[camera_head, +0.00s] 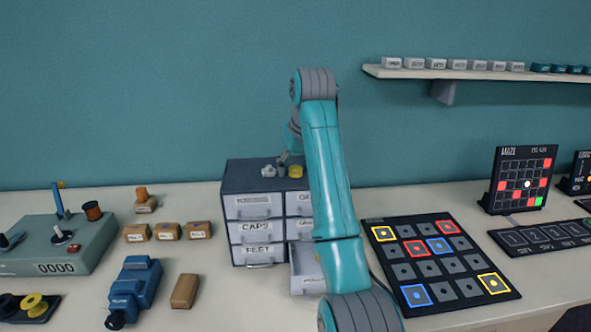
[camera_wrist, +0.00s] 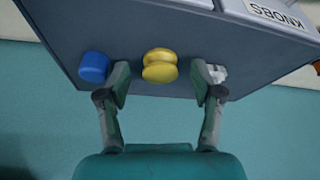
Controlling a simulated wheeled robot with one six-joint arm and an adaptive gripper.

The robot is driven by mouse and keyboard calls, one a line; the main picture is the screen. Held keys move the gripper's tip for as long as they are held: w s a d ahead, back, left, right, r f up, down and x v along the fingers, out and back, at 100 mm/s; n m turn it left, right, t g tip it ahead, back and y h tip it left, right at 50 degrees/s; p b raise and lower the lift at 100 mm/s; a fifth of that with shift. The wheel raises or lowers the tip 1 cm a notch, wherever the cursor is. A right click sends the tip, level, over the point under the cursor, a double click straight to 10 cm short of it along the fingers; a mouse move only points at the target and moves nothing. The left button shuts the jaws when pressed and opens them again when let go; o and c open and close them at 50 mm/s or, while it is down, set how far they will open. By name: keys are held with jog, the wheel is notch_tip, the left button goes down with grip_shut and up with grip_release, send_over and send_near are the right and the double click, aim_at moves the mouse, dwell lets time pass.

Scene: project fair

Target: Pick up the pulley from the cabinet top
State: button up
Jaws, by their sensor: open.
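The yellow pulley (camera_head: 295,171), a grooved spool shape, sits on the grey cabinet top (camera_head: 240,174). In the wrist view the pulley (camera_wrist: 160,66) lies between the fingertips of my open gripper (camera_wrist: 161,80), with a gap on each side. Neither finger appears to touch it. In the head view my arm hides part of the cabinet top and most of my gripper (camera_head: 284,160). How high the fingertips are above the top is hard to tell.
A blue cylinder (camera_wrist: 94,67) stands just beyond one finger and a pale grey piece (camera_wrist: 216,74) sits close by the other. A lower cabinet drawer (camera_head: 307,272) is pulled open. A black board with coloured squares (camera_head: 438,262) lies right of the cabinet.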

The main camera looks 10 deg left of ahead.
jog(key=c, duration=0.8)
jog(key=shift+c, duration=0.3)
jog(key=shift+r, duration=0.15)
